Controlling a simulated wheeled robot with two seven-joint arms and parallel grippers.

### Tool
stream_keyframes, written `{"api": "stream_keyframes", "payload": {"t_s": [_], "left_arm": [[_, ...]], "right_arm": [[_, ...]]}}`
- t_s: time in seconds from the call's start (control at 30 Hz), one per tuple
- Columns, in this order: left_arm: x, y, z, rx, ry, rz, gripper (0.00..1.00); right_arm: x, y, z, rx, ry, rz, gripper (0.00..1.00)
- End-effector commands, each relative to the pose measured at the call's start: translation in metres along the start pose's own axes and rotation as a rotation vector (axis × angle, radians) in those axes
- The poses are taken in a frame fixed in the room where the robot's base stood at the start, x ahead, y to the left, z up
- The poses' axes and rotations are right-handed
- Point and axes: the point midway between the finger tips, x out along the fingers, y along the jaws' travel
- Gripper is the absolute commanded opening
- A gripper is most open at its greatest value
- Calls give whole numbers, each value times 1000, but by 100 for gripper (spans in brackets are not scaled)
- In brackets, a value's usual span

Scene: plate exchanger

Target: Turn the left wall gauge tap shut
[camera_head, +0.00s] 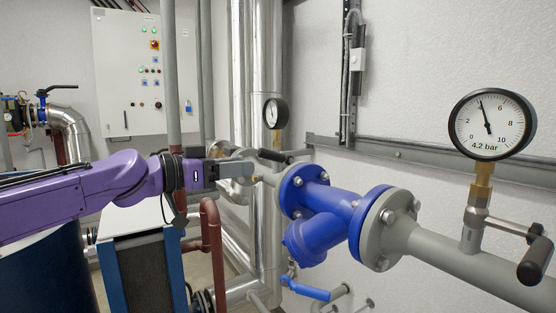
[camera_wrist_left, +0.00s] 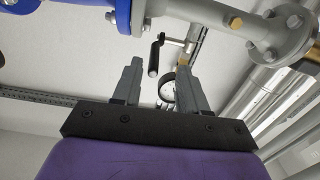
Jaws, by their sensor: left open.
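The left wall gauge (camera_head: 275,113) is a small white dial with a black rim, on a brass stem behind the grey and blue pipe. Its tap has a black lever grip (camera_head: 274,156), lying roughly level just beyond my left gripper (camera_head: 243,168). In the left wrist view the gauge (camera_wrist_left: 167,92) and the black grip (camera_wrist_left: 154,58) show between the two open fingers (camera_wrist_left: 158,68). The grip appears apart from both fingers, and nothing is held. Part of the tap body is hidden behind the pipework in the head view. My right gripper is not in view.
A blue strainer (camera_head: 325,195) with flanges stands just right of the gripper. A red-brown pipe (camera_head: 212,245) rises below my left arm. A control cabinet (camera_head: 140,75) hangs behind.

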Motion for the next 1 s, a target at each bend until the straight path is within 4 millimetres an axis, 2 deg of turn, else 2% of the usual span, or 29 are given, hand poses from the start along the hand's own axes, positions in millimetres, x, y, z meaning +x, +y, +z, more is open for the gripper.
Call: {"api": "stream_keyframes", "payload": {"t_s": [0.03, 0.17, 0.5, 0.6, 0.73, 0.97, 1.0], "left_arm": [[-6, 4, -17, 28, 23, 14, 43], [-1, 8, -30, 55, 39, 30, 43], [72, 10, -32, 51, 35, 28, 43], [86, 10, -32, 51, 37, 27, 43], [95, 10, -30, 52, 38, 26, 43], [96, 10, -29, 52, 38, 27, 43], [96, 10, -29, 52, 38, 27, 33]], "right_arm": [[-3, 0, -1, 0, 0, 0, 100], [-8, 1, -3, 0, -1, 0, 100], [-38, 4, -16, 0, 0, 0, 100], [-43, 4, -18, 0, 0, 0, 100], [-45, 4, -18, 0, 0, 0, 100], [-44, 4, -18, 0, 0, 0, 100], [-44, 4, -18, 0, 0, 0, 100]]}}
